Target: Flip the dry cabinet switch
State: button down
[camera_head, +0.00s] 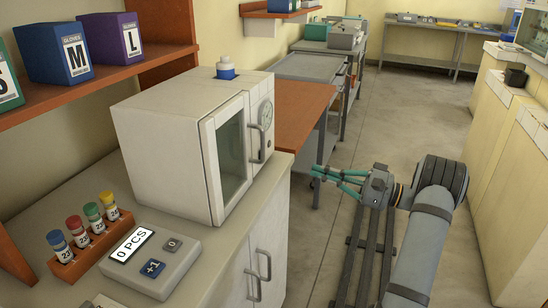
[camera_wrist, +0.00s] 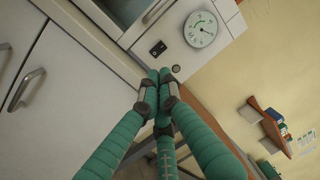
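The dry cabinet (camera_head: 165,150) is a white box with a glass door on the counter at left. Its front panel carries a round dial (camera_head: 266,113). In the wrist view, a small black rocker switch (camera_wrist: 158,48) sits on the panel beside the dial (camera_wrist: 201,29), with a small round fitting (camera_wrist: 177,68) near it. My gripper (camera_head: 318,174) has teal fingers and is in the aisle, right of the cabinet and apart from it. In the wrist view my gripper (camera_wrist: 158,73) has its fingertips drawn together, empty, and they appear just below the switch. The switch's position is too small to tell.
Below the cabinet are white cupboard doors with handles (camera_head: 264,266). A counting scale (camera_head: 150,262) and a rack of capped vials (camera_head: 90,245) stand on the counter. An orange-topped table (camera_head: 300,110) stands beyond it. The aisle floor (camera_head: 420,105) is clear.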

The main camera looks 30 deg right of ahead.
jog(key=p+x, duration=0.2)
jog(key=x, duration=1.1)
jog(key=shift+w+a, duration=0.25)
jog(key=shift+a, duration=0.05)
